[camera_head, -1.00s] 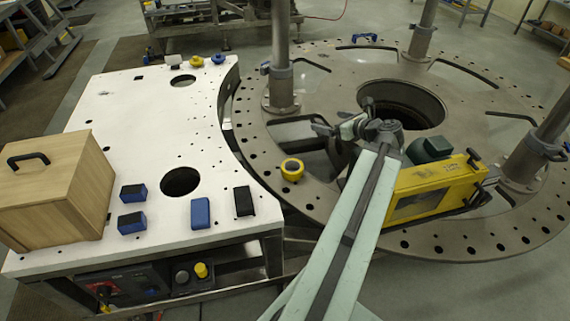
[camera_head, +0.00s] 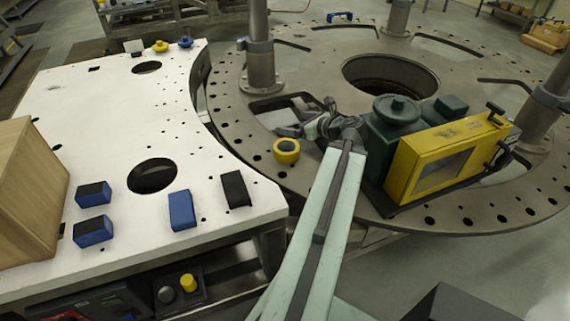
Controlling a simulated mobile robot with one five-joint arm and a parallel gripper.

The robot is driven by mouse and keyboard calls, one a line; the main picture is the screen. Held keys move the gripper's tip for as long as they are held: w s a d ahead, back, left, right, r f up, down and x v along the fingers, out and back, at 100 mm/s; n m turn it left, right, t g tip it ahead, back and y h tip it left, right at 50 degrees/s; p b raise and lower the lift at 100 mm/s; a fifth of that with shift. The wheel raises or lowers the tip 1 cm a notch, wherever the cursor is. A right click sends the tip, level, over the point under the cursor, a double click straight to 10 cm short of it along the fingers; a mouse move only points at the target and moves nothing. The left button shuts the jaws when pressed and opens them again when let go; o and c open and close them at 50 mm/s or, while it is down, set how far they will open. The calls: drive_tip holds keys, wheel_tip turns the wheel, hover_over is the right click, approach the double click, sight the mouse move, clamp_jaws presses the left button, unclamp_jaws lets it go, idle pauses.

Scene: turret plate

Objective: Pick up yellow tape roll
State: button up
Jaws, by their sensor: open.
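The yellow tape roll (camera_head: 286,151) lies flat on the round metal turret plate (camera_head: 290,181), near its left edge beside the white table. It has a dark centre. My gripper (camera_head: 283,131) is above and slightly behind the roll in the picture, at the end of my pale green arm. The jaws are open and apart from the roll. They are small and dark here, so their exact height over the plate is hard to tell.
A yellow and green machine (camera_head: 437,160) stands on the plate close right of my arm. A metal post (camera_head: 262,60) rises behind my gripper. The white table (camera_head: 110,130) at left holds blue and black blocks (camera_head: 182,209) and a wooden box (camera_head: 27,195).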

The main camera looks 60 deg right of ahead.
drive_tip(key=b, duration=1)
approach(280, 147)
drive_tip(key=shift+w+d+f, duration=0.15)
drive_tip(key=shift+w+f, duration=0.15)
drive_tip(key=shift+w, duration=0.25)
drive_tip(key=b+x, duration=0.2)
drive_tip(key=x, duration=0.5)
drive_tip(key=shift+w+d+f+b, duration=0.1)
drive_tip(key=shift+w+d+b, duration=0.05)
drive_tip(key=shift+w+b, duration=0.15)
drive_tip(key=shift+w, duration=0.1)
drive_tip(key=c, duration=1.4)
wheel_tip(280, 147, up, 11)
drive_tip(key=p, duration=1)
drive_tip(key=shift+f, duration=0.25)
